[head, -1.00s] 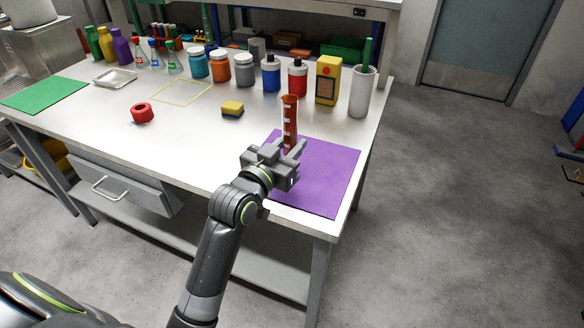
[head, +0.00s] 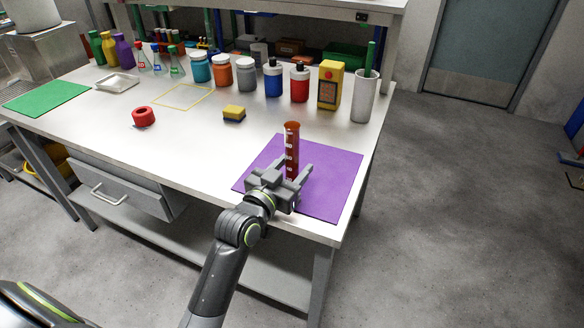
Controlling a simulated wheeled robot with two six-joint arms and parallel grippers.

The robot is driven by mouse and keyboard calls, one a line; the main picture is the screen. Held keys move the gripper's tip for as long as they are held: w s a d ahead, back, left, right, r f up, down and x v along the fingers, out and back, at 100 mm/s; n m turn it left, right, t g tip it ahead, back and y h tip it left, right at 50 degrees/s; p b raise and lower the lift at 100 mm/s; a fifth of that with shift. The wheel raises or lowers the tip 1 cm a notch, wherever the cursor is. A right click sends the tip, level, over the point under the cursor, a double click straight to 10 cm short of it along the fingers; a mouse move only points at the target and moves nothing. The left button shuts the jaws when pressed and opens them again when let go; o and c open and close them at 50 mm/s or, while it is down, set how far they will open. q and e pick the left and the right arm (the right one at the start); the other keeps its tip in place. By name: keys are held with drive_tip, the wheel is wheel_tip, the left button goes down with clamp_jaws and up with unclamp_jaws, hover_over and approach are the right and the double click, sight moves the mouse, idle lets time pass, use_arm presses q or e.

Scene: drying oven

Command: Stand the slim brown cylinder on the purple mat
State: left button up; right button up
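The slim brown cylinder (head: 292,145) is upright over the purple mat (head: 335,180), with white marks on its side and an orange-brown rim. My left gripper (head: 293,174) is at the cylinder's lower part, one finger on each side, and looks shut on it. The gripper hides the cylinder's foot, so I cannot tell whether it touches the mat. My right gripper is not in view.
The mat's right part is clear, near the table edge.

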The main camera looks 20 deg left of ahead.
use_arm(q)
drive_tip(key=shift+r, duration=0.1)
drive_tip(key=shift+r, duration=0.1)
drive_tip(key=s+a, duration=0.2)
drive_tip(key=s, duration=0.9)
drive_tip(key=shift+s+b, duration=0.3)
drive_tip(key=shift+s, duration=0.1)
